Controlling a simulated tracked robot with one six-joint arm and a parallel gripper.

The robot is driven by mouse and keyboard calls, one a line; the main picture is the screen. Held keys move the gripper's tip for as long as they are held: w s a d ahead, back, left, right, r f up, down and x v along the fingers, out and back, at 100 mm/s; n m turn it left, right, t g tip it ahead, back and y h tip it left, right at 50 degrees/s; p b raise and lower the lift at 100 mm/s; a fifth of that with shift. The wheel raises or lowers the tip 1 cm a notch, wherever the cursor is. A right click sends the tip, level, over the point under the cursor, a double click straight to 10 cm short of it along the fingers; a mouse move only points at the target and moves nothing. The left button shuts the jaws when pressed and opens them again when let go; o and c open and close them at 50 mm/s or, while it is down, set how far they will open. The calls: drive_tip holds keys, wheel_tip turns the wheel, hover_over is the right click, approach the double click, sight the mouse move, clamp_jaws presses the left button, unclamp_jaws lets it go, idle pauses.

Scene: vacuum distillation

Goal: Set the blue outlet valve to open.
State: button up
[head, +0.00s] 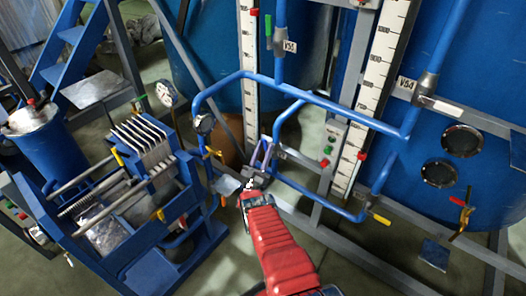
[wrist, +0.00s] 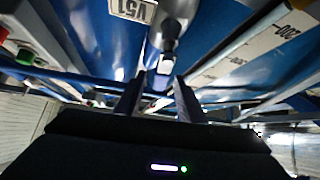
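A grey valve body (head: 279,40) sits on the blue vertical pipe at the top centre of the head view, beside a small white label. A grey valve body (wrist: 170,38) with a pale end shows beyond the fingertips, beside a label that seems to read V51.
Blue pipes (head: 310,96) cross around my gripper. White level scales (head: 383,60) stand beside the blue tanks (head: 460,110). A filter press (head: 140,150) is at the left. A second valve (head: 425,87) is at the right. Grey frame rails run low at the right.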

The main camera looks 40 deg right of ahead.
drive_tip(key=shift+w+r, duration=0.1)
drive_tip(key=shift+r, duration=0.2)
drive_tip(key=shift+r, duration=0.7)
wheel_tip(320, 180, up, 8)
idle(0.5)
